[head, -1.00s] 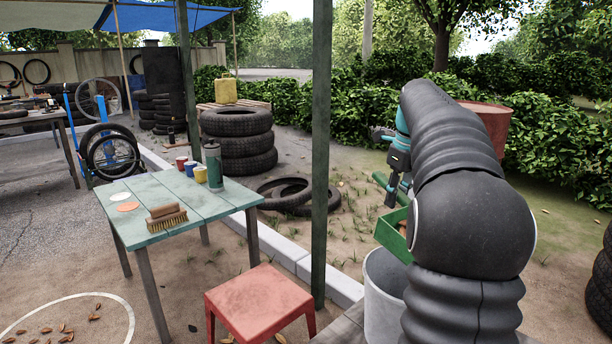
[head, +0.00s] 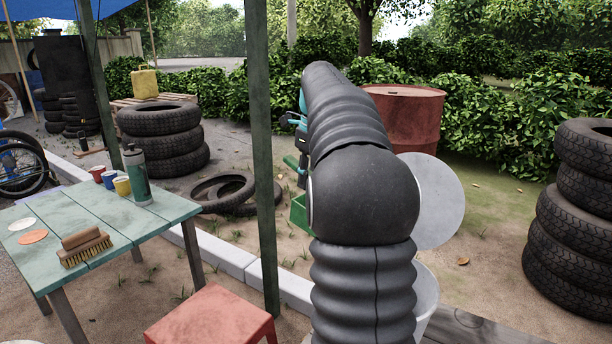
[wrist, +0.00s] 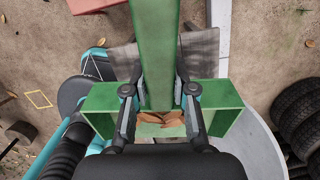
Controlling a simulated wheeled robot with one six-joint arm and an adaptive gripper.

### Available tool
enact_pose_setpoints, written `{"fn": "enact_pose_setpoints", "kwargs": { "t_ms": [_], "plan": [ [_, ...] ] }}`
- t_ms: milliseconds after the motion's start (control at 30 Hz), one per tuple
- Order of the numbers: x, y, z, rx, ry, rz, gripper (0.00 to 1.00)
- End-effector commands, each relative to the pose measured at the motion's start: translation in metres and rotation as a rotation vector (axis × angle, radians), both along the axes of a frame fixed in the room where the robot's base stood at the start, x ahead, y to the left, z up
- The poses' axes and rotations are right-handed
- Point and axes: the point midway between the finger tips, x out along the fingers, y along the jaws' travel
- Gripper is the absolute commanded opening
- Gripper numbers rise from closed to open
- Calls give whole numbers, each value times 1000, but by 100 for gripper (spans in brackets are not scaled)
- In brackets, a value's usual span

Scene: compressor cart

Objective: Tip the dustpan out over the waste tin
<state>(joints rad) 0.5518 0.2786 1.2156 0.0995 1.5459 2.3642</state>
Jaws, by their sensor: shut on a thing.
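My gripper (wrist: 160,98) is shut on the green handle (wrist: 155,45) of the dustpan. In the wrist view the dustpan's pan (wrist: 228,99) lies across the picture, with brown leaves (wrist: 162,124) in it. In the head view my arm hides most of the dustpan; a green part of it (head: 299,213) shows left of the arm. The pale grey waste tin (head: 428,290) stands behind and to the right of my arm, mostly hidden. Its round grey lid (head: 438,200) appears raised upright behind it. I cannot tell whether the pan is over the tin's mouth.
A red stool (head: 212,318) and a green table (head: 92,232) with a brush (head: 84,247) and cups stand left. A green post (head: 263,150) rises left of my arm. A rusty drum (head: 405,115) stands behind; stacked tyres (head: 577,225) stand right.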

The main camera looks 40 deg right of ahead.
Motion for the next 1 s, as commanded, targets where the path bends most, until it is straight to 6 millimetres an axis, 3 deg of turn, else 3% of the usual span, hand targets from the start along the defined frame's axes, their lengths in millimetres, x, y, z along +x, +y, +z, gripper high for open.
{"fn": "enact_pose_setpoints", "kwargs": {
  "t_ms": [200,833,1000],
  "plan": [
    [-3,-2,0,-2,6,-2,0],
    [-2,0,-42,-1,7,2,0],
    [-10,-3,-33,12,-57,-1,0]
  ]
}}
